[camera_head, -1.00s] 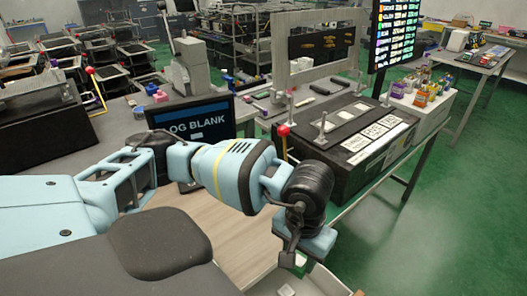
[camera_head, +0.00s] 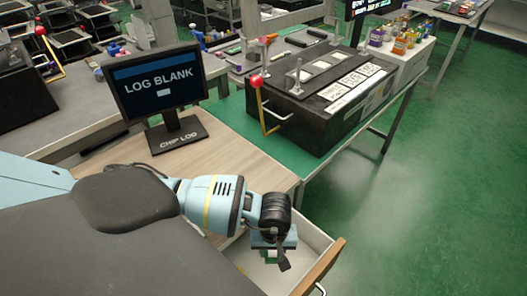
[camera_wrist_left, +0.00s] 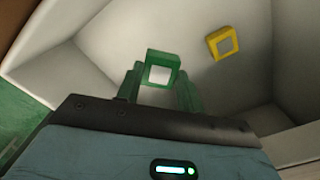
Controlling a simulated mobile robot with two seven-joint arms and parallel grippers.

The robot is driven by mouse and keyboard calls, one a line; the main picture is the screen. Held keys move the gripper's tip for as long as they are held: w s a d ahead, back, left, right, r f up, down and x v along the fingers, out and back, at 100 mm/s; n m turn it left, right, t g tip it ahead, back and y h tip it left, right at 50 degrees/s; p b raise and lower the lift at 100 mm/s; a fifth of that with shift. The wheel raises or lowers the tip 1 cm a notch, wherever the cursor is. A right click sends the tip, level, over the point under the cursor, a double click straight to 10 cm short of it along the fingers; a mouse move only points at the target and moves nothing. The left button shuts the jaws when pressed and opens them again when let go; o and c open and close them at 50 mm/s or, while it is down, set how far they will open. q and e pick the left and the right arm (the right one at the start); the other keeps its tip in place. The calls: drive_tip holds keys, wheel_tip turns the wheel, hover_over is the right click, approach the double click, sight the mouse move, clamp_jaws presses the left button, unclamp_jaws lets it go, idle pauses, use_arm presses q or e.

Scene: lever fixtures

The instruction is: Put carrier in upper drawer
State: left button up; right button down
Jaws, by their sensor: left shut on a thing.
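My left gripper (camera_head: 272,257) hangs over an open drawer (camera_head: 320,266) with white inner walls and a wooden front. In the left wrist view its green fingers (camera_wrist_left: 160,86) are shut on a green square carrier (camera_wrist_left: 150,56) with a pale grey centre. The held carrier points down into the drawer; I cannot tell whether it touches the floor. A yellow square carrier (camera_wrist_left: 212,37) with a grey centre lies in the drawer, apart from the held one. My gripper hides part of the drawer in the head view. My right gripper is not in view.
A wooden desk (camera_head: 185,160) above the drawer carries a monitor (camera_head: 157,85) reading LOG BLANK. A black fixture box (camera_head: 320,100) with a red-knobbed lever (camera_head: 256,82) stands on a green mat behind. Open green floor (camera_head: 430,220) lies to the right.

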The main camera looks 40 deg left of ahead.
sight(272, 254)
use_arm(q)
drive_tip(key=shift+f, duration=3.3)
drive_tip(key=shift+b, duration=0.3)
drive_tip(key=shift+f, duration=0.15)
drive_tip(key=o, duration=0.8)
wheel_tip(272, 254, up, 12)
drive_tip(key=shift+r+p, duration=0.2)
drive_tip(key=shift+p, duration=0.25)
